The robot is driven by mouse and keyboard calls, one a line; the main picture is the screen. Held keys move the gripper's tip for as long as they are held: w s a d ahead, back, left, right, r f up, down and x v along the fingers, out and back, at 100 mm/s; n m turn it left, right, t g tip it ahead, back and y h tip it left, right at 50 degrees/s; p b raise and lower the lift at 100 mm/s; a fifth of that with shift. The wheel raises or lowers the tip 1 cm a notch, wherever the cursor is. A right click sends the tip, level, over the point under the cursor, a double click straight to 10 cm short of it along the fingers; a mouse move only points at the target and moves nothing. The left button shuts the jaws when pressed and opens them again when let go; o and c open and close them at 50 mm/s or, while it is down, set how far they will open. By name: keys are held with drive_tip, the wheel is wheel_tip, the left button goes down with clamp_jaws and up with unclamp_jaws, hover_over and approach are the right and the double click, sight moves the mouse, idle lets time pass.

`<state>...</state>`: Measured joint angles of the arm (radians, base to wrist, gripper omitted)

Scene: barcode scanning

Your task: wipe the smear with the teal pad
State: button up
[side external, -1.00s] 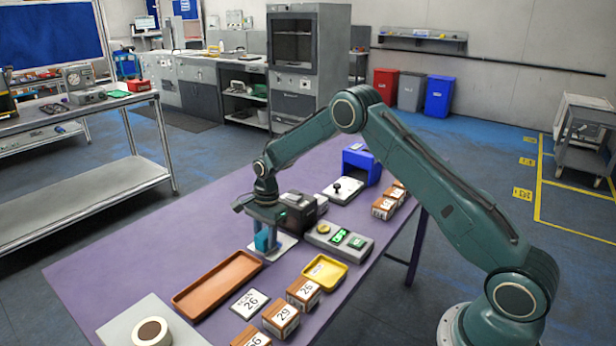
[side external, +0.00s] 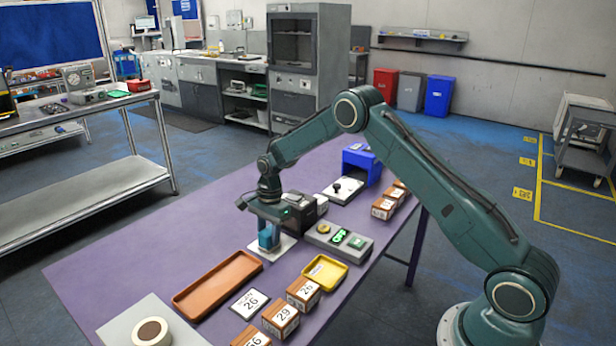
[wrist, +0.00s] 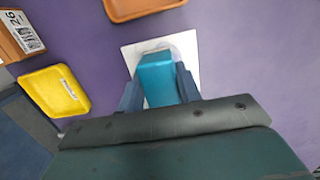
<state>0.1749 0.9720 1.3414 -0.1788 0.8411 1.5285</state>
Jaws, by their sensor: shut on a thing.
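My gripper (side external: 268,235) is shut on the teal pad (wrist: 157,80), with a finger on each side of it in the wrist view. The pad also shows below my gripper in the side view (side external: 267,237). It is low over a white plate (side external: 274,250) on the purple table, and I cannot tell whether it touches the plate. In the wrist view the white plate (wrist: 133,56) shows around the pad. A pale greyish patch at the pad's far edge, perhaps the smear (wrist: 178,46), is partly hidden by the pad.
An orange tray (side external: 218,284) lies just in front of the plate. A yellow tray (side external: 325,272) and a grey button box (side external: 340,242) are to the right. Numbered boxes (side external: 281,317) stand near the front edge.

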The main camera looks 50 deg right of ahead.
drive_tip(key=shift+a, duration=1.95)
drive_tip(key=shift+w+d, duration=0.3)
drive_tip(key=shift+d, duration=3.5)
drive_tip(key=shift+a, duration=3.6)
drive_tip(key=shift+a+r, duration=0.15)
wheel_tip(320, 180, up, 8)
drive_tip(key=shift+s, duration=0.1)
